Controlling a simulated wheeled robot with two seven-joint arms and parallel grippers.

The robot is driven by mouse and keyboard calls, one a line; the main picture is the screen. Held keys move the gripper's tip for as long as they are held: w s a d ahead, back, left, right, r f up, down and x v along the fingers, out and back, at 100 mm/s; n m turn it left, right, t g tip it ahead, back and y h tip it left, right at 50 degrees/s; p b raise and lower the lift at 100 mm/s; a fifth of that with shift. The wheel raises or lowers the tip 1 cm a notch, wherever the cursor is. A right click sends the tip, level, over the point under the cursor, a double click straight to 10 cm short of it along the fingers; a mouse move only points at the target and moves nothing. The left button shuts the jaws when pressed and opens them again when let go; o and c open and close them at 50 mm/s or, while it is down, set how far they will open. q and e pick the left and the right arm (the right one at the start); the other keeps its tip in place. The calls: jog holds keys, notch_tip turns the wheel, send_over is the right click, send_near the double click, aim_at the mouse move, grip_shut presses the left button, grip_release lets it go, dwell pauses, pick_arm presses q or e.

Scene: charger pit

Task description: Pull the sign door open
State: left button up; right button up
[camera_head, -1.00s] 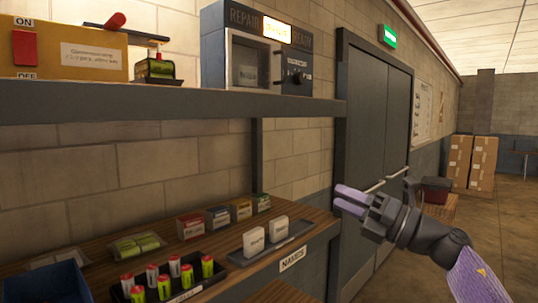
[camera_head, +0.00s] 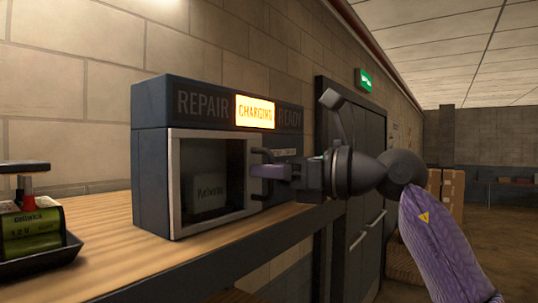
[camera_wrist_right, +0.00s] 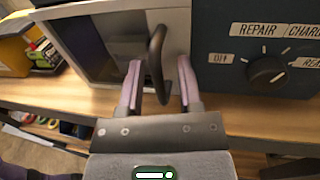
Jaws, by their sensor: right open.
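The dark cabinet (camera_head: 150,150) stands on the wooden shelf, with a sign across its top reading REPAIR, CHARGING and READY; CHARGING (camera_head: 255,112) is lit. Its door (camera_head: 172,195) has a pale frame and a dark window, and looks shut. A pale labelled block (camera_head: 208,190) shows behind the window. The dark curved handle (camera_wrist_right: 156,60) is at the door's right edge. My right gripper (camera_head: 262,172) is at the handle; in the wrist view its open purple fingers (camera_wrist_right: 159,66) lie on either side of the handle. Contact cannot be told. My left gripper is out of view.
A dial (camera_wrist_right: 266,72) sits on the cabinet front right of the handle. The wooden shelf (camera_head: 120,225) runs below, with a green battery (camera_head: 33,230) in a dark holder at left. Grey double doors (camera_head: 365,235) and boxes (camera_head: 447,190) are beyond, right.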

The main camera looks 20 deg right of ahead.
jog(key=shift+a, duration=0.15)
jog(key=shift+s, duration=0.1)
jog(key=c, duration=0.4)
grip_shut()
jog(key=shift+r, duration=0.1)
dwell(0.8)
